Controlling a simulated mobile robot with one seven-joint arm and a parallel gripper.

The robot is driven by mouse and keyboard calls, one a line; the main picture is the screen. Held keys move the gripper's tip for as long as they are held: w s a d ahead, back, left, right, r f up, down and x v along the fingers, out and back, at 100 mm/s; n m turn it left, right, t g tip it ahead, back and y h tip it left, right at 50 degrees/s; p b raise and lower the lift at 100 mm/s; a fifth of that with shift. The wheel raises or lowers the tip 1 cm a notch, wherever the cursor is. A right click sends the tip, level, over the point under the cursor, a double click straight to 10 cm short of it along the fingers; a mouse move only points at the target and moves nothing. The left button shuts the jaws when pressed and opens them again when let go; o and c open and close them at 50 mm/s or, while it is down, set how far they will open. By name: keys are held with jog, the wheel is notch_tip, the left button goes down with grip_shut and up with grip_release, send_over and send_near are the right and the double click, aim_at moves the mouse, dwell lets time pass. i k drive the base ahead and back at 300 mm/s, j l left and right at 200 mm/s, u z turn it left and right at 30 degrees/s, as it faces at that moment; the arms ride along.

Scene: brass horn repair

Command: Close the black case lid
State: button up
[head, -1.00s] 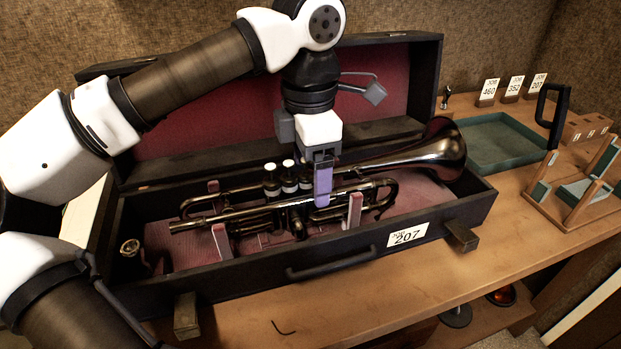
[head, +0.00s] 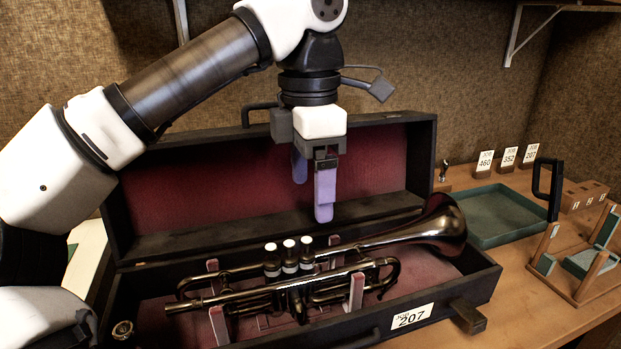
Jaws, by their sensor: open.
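The black case (head: 372,325) stands open on the bench, with a "207" card on its front wall. Its lid (head: 421,160) is raised at the back, tilted up, its red lining (head: 190,195) facing me. A dark brass trumpet (head: 415,234) lies in the case on pink supports, its bell to the right. My gripper (head: 312,200) is open and empty, its purple fingers pointing down. In the picture it is in front of the lid's lining and above the trumpet's valves, apart from the trumpet. My arm hides part of the lid's left and top.
A green tray (head: 500,238) lies right of the case, with number cards (head: 509,158) behind it. A wooden stand (head: 545,262) and a wooden block (head: 585,195) are at the far right. A wooden latch-like block (head: 468,316) juts from the case front.

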aim_at(190, 192)
jog(key=k, duration=1)
